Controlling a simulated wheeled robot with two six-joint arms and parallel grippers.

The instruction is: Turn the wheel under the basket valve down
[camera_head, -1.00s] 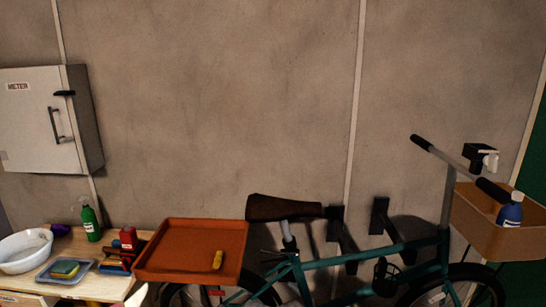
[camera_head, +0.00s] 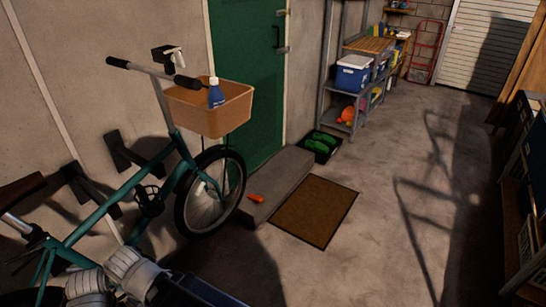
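The wheel (camera_head: 210,193) under the basket is the front wheel of a teal bicycle (camera_head: 130,190), which leans along the wall at the left in the head view. The tan basket (camera_head: 212,108) sits above it on the front of the bicycle. The lower part of the wheel reaches the floor by a concrete step. The valve is too small to make out. Parts of my own arm show at the bottom left, but neither gripper can be seen.
A blue spray bottle (camera_head: 215,94) stands in the basket. A brown doormat (camera_head: 315,212) lies to the right.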

